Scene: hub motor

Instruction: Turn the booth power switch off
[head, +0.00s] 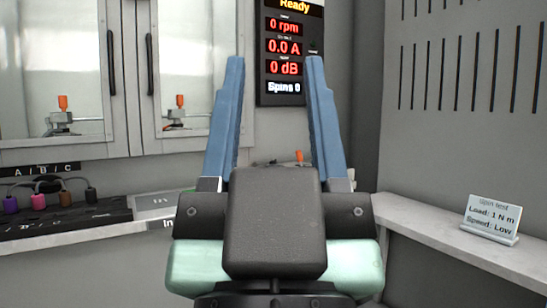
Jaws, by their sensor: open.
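My gripper (275,62) is open, its two blue fingers pointing up and spread apart, with nothing seen between the tips. Behind the fingers, a dark display panel (290,97) on the wall reads Ready, 0 rpm, 0.0 A, 0 dB and a Spins line. A small dark detail (313,48) sits at the panel's right side, close to the right fingertip in the picture; I cannot tell whether it is the booth power switch. No other switch is clearly seen. My gripper body hides part of the bench behind it.
A booth with glass doors (130,75) stands at left, orange-tipped clamps (63,103) showing through the glass. A black connector block (65,215) lies on the left ledge. A spin test card (491,219) stands on the right shelf (440,230). A small orange tip (299,156) shows between the fingers.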

